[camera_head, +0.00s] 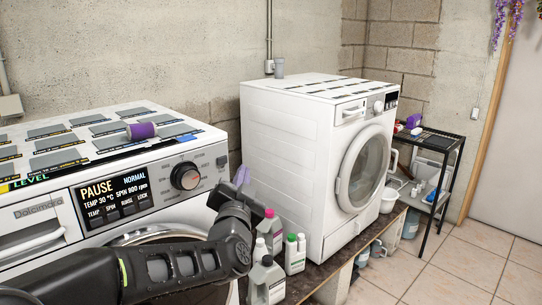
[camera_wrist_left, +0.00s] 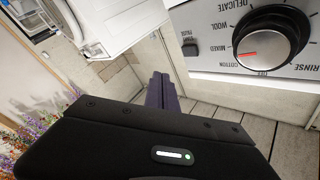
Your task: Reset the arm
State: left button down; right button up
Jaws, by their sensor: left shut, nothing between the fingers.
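My left arm comes in from the bottom left of the head view and bends upward at the wrist. My left gripper (camera_head: 241,177) points up and away in front of the right edge of the near washing machine, right of its dial (camera_head: 185,176). In the left wrist view its purple fingers (camera_wrist_left: 162,90) are together, with nothing between them. The dial also shows at the upper right of that view (camera_wrist_left: 270,38), apart from the fingers. My right gripper is in neither view.
The near washing machine (camera_head: 45,219) has grey pads and a purple cylinder (camera_head: 142,131) on top. Several bottles (camera_head: 295,254) stand beside my wrist. A second washing machine (camera_head: 290,150) is beyond, with a black shelf rack (camera_head: 446,165) further right. Tiled floor (camera_head: 455,270) lies open at right.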

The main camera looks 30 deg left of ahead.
pick_arm(q)
jog(key=d+f+n+g+h, duration=0.25)
jog(key=d+f, duration=0.35)
jog(key=f, duration=0.5)
jog(key=d+f+n+g+h, duration=0.15)
jog(key=d+f+h, duration=0.3)
jog(key=f, duration=0.65)
jog(key=d+f+n+g+h, duration=0.1)
jog(key=d+f+g+h, duration=0.2)
jog(key=d+f, duration=0.65)
jog(key=s+d+f+g+h, duration=0.1)
jog(key=s+d+f+g, duration=0.2)
jog(key=s+f, duration=0.6)
jog(key=s+d+f+m+g+h, duration=0.1)
jog(key=s+d+f+g, duration=0.2)
jog(key=s+d+f, duration=0.3)
jog(key=s+d+f+g+h, duration=0.1)
jog(key=s+d+f+g, duration=0.2)
jog(key=s+f, duration=0.9)
jog(key=shift+d+g, duration=0.4)
jog(key=shift+d, duration=0.65)
jog(key=shift+s+a+f, duration=0.1)
